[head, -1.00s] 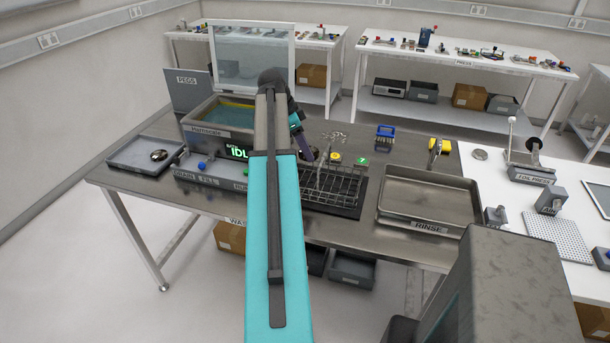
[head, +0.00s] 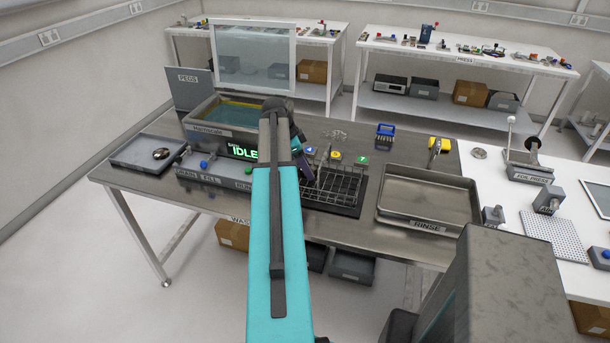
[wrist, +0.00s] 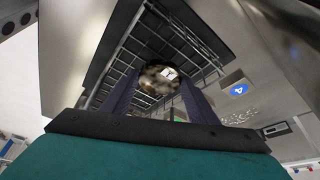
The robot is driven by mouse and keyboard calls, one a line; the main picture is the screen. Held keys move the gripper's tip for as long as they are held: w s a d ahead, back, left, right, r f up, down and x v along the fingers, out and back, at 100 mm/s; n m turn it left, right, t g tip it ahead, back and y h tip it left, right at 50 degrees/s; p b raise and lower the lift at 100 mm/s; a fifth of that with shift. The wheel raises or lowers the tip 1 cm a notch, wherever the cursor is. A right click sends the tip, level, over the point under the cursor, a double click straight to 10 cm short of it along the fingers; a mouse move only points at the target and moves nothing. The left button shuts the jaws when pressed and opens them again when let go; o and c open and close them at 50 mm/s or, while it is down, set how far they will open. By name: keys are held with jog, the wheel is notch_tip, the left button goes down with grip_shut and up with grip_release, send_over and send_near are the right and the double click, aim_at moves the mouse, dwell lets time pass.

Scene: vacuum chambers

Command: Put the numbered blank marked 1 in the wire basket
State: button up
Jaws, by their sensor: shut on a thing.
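My gripper (wrist: 160,92) is shut on a round metallic blank (wrist: 155,80) in the wrist view. The blank has a small white mark whose number I cannot read. The wire basket (wrist: 187,38) lies beyond the blank and fingers in the wrist view. In the head view the basket (head: 345,190) stands on a dark mat, with my gripper (head: 309,178) at its left end. The blank is hidden there, and I cannot tell whether it touches the basket wires.
Blue tag 4 (head: 309,150), a yellow tag (head: 336,155) and green tag 7 (head: 362,159) stand behind the basket. The rinse tray (head: 430,225) is right of it. The tank (head: 232,112) with its raised clear lid stands at the back left.

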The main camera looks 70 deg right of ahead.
jog(key=shift+f+p, duration=0.6)
jog(key=shift+f, duration=1.35)
jog(key=shift+f, duration=0.15)
jog(key=o, duration=1.6)
jog(key=shift+r, duration=0.2)
jog(key=shift+b+v, duration=2.1)
jog(key=shift+v, duration=3.85)
jog(key=shift+a, duration=0.1)
